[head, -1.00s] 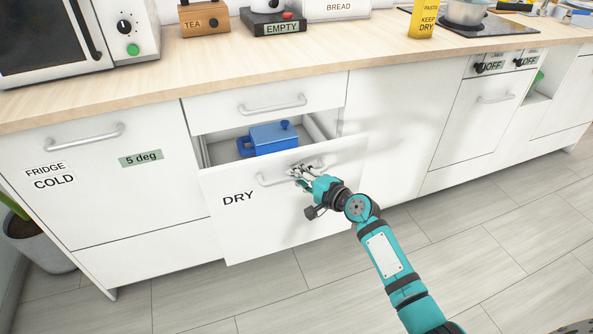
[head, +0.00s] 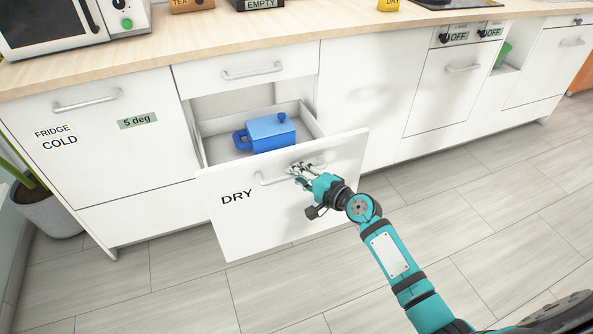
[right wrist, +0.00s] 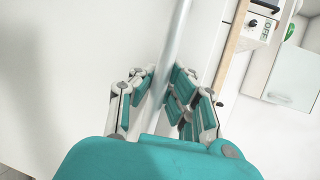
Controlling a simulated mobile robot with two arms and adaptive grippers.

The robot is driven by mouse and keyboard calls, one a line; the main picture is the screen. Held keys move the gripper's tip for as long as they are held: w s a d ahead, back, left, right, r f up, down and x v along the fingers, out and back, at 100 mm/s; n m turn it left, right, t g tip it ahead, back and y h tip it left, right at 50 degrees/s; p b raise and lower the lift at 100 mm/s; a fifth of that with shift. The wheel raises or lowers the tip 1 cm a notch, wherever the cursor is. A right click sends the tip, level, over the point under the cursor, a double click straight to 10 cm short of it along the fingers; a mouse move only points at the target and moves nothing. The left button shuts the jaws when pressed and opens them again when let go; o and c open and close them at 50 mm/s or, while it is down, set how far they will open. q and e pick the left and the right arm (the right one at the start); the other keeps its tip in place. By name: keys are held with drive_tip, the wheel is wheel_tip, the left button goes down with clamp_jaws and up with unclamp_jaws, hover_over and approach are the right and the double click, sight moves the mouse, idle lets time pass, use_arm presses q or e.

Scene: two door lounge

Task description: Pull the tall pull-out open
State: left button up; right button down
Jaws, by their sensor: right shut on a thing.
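The tall pull-out (head: 285,200) has a white front marked DRY and stands out from the row of cabinets, partly open. A blue lidded container (head: 270,133) sits inside it. Its bar handle (head: 268,180) runs across the upper front. My right gripper (head: 299,172) is shut on that handle. In the right wrist view the handle (right wrist: 177,45) passes between the fingers of the gripper (right wrist: 163,88). My left gripper is not in view.
A closed drawer (head: 245,75) is above the pull-out. The fridge front (head: 95,150) on the left is closed. A plant pot (head: 48,212) stands at the far left. The grey floor (head: 470,220) in front is clear.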

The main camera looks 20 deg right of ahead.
drive_tip(key=shift+s+f, duration=0.1)
drive_tip(key=shift+f, duration=0.05)
drive_tip(key=c, duration=1.6)
unclamp_jaws()
drive_tip(key=shift+o, duration=0.2)
drive_tip(key=shift+d, duration=0.1)
drive_tip(key=v, duration=1.2)
